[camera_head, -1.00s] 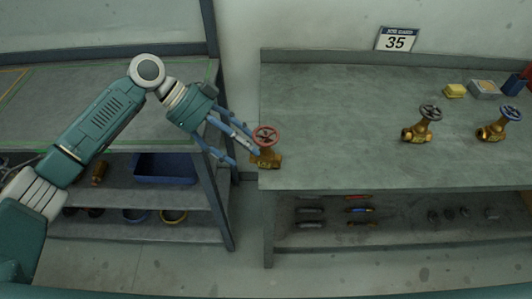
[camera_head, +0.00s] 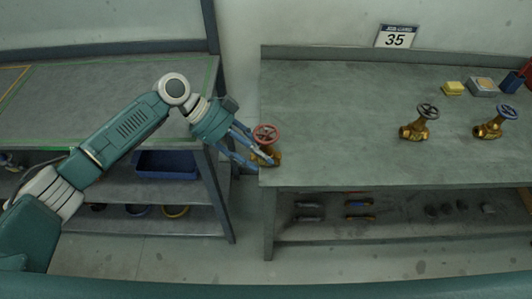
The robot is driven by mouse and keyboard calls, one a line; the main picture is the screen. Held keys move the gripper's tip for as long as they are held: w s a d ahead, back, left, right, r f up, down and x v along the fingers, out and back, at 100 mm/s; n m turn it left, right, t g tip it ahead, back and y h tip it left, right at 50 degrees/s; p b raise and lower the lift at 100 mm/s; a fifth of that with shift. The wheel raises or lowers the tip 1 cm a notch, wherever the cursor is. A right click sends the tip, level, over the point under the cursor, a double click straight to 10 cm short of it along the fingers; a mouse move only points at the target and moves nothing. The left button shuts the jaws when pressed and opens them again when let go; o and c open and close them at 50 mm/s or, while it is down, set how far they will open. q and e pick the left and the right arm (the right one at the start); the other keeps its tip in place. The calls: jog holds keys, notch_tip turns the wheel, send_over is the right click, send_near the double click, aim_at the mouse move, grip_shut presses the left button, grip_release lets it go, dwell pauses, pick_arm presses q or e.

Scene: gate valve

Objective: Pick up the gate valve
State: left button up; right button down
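A brass gate valve with a red handwheel (camera_head: 265,134) stands upright at the front left corner of the right-hand bench. My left gripper (camera_head: 262,164) has come in from the left at the brass body, below the handwheel. Its blue fingers are spread, and their tips overlap the left side and front of the body. Whether they touch it is too small to tell. Two more brass valves stand apart to the right, one with a dark handwheel (camera_head: 415,124) and one with a blue handwheel (camera_head: 495,122). My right gripper is not in view.
The bench top (camera_head: 330,115) is clear between the red-wheeled valve and the others. A yellow block (camera_head: 452,88) and a grey box (camera_head: 483,87) lie at the back right. A left bench (camera_head: 90,95) with a blue bin (camera_head: 166,165) on its shelf stands across a gap.

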aim_at(261, 135)
pick_arm(q)
jog(key=shift+r, duration=0.15)
jog(key=shift+w+r, duration=0.1)
jog(key=shift+r, duration=0.3)
notch_tip(261, 135, up, 19)
jog(key=b, duration=0.3)
jog(key=shift+r, duration=0.1)
jog(key=shift+p, duration=0.35)
jog(key=shift+f+b, duration=2.25)
jog(key=shift+f, duration=3.15)
dwell(0.5)
